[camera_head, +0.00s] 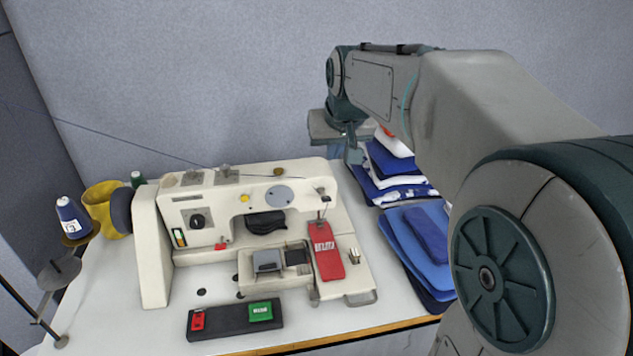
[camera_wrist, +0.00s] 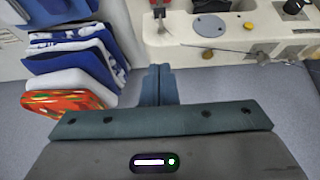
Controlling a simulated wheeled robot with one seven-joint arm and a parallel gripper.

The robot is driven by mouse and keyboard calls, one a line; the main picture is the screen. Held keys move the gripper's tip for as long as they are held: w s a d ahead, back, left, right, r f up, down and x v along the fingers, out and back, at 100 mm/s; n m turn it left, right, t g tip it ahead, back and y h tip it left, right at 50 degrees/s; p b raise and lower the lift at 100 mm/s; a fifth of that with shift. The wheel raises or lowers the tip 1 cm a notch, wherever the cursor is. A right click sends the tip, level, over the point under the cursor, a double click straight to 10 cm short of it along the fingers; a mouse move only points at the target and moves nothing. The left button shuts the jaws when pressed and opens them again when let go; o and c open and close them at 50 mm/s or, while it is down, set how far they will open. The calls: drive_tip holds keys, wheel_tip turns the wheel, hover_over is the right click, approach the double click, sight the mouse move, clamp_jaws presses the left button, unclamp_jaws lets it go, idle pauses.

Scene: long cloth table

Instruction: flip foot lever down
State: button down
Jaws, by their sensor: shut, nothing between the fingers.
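The cream sewing machine (camera_head: 158,240) stands on the white table in the head view. Its needle end, with a small metal and dark part (camera_head: 322,212), is at the right, above a red labelled cloth strip (camera_head: 327,262). I cannot clearly tell the foot lever from the other small parts there. In the wrist view part of the machine (camera_wrist: 185,58) shows along the top. My gripper (camera_head: 355,156) points down, above and behind the machine's right end. Its fingers (camera_wrist: 158,72) are together and empty, apart from the machine.
Folded blue and white cloths (camera_head: 385,185) are stacked right of the machine, with more blue cloths (camera_head: 405,250) in front. A black pedal block (camera_head: 236,319) with red and green buttons lies at the front.

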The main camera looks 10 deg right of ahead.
drive_tip(key=shift+a, duration=0.1)
hover_over(327, 199)
drive_tip(key=w, duration=0.1)
wheel_tip(327, 199, down, 9)
drive_tip(key=shift+r+p, duration=0.1)
drive_tip(key=shift+p, duration=0.35)
drive_tip(key=shift+s+f, duration=0.2)
drive_tip(key=shift+f, duration=0.4)
drive_tip(key=shift+s+f, duration=0.15)
drive_tip(key=shift+f, duration=0.45)
drive_tip(key=shift+s+f, duration=0.15)
drive_tip(key=shift+f, duration=0.55)
